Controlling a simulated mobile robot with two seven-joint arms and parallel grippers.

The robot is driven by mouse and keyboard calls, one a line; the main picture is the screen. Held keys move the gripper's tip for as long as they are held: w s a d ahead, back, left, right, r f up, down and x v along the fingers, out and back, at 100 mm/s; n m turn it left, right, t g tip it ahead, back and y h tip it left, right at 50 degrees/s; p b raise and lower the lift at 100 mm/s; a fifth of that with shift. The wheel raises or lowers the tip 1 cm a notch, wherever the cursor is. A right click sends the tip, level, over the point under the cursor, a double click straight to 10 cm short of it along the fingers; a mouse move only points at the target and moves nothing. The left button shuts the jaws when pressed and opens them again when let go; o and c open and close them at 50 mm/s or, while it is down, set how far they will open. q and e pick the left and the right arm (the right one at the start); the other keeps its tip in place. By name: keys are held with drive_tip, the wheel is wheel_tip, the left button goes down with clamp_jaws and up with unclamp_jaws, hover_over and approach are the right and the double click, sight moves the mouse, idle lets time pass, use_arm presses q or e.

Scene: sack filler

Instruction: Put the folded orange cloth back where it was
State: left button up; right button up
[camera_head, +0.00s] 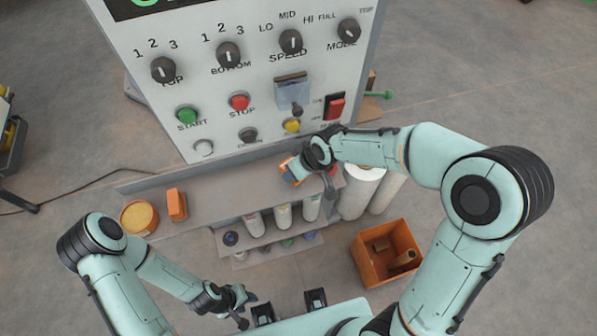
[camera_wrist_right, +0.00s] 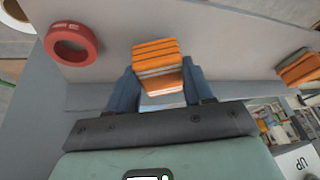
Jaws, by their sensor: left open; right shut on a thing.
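The folded orange cloth (camera_wrist_right: 155,58), a layered block with pale bands, is between the blue fingers of my right gripper (camera_wrist_right: 158,88) in the right wrist view. In the head view my right gripper (camera_head: 296,168) is over the right part of the grey shelf (camera_head: 225,182), below the control panel, and an orange edge of the cloth (camera_head: 286,163) shows. I cannot tell whether the cloth touches the shelf. My left gripper (camera_head: 240,303) is open and empty, low in the head view, away from the shelf.
Another orange block (camera_head: 176,204) and a round yellow-filled tub (camera_head: 139,217) are at the shelf's left end. A red ring (camera_wrist_right: 72,44) lies near the held cloth. White rolls (camera_head: 360,190) stand at right, above an orange bin (camera_head: 386,252). The shelf's middle is clear.

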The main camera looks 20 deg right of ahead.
drive_tip(key=shift+d+f, duration=0.1)
drive_tip(key=shift+f, duration=1.2)
drive_tip(key=shift+f, duration=0.1)
drive_tip(key=shift+f, duration=0.1)
drive_tip(key=o, duration=1)
drive_tip(key=shift+s, duration=0.1)
drive_tip(key=shift+r, duration=0.55)
drive_tip(key=v, duration=1.1)
drive_tip(key=shift+r+p, duration=0.2)
drive_tip(key=shift+p, duration=0.15)
drive_tip(key=shift+s, duration=0.1)
